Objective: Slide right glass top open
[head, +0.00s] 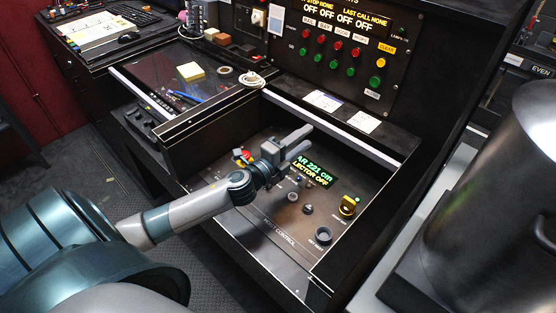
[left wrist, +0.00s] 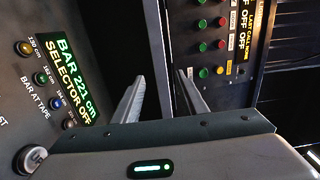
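The right glass top (head: 345,136) shows as a pale front strip at the back of the right console bay. The glass itself is hard to make out. The bay in front of the strip looks uncovered, with its control panel (head: 266,215) visible below. My left gripper (head: 306,139) is over the bay, its fingers pointing toward the strip and spread apart with nothing between them. Whether it touches the strip cannot be told. My right gripper is out of view.
An upright panel with coloured buttons (head: 340,52) stands behind. A large metal pot (head: 500,200) stands at right.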

